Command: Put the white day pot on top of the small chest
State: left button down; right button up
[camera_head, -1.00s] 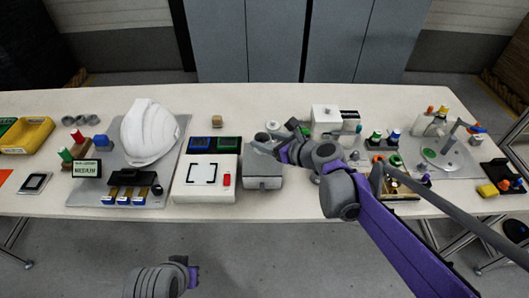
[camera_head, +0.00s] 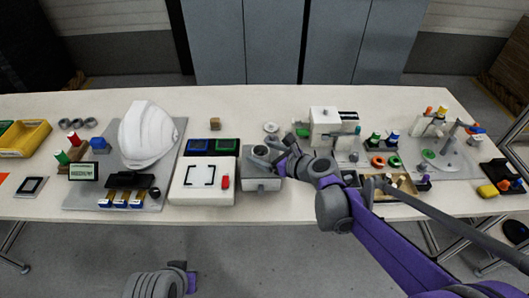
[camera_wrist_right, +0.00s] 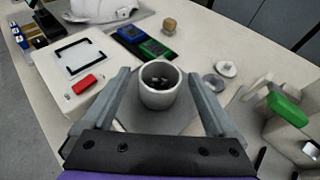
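The white day pot (camera_head: 261,152) stands upright on top of the small grey chest (camera_head: 262,184), near its back. In the right wrist view the pot (camera_wrist_right: 158,88) shows its open mouth and dark contents, with the chest top (camera_wrist_right: 150,122) under it. My right gripper (camera_head: 276,156) reaches in from the right at the pot. In the wrist view its two fingers (camera_wrist_right: 158,78) are spread on either side of the pot, with a visible gap on both sides. Only a grey and purple part of my left arm shows at the bottom; its fingers are out of sight.
A white box with a red button (camera_head: 206,190) stands close left of the chest. A pale round disc (camera_head: 271,127) lies behind the pot. A white machine (camera_head: 325,122) stands to the right.

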jog(key=shift+r, duration=0.15)
jog(key=shift+s+d+r, duration=0.15)
jog(key=p+v, duration=0.1)
jog(key=v, duration=1.1)
jog(key=s+d+f+n+g+h, duration=0.1)
jog(key=s+d+f+n+h, duration=0.2)
jog(key=s+n, duration=0.4)
jog(key=s+d+f+n+g+h, duration=0.2)
jog(key=s+f+n, duration=0.3)
jog(key=s+n, duration=0.3)
jog(key=s+d+f+n+g+h, duration=0.1)
jog(key=s+d+f+n+h, duration=0.3)
jog(key=s+n, duration=0.3)
jog(key=n, duration=0.5)
jog(key=shift+s+f+g, duration=0.35)
jog(key=shift+s+g, duration=0.05)
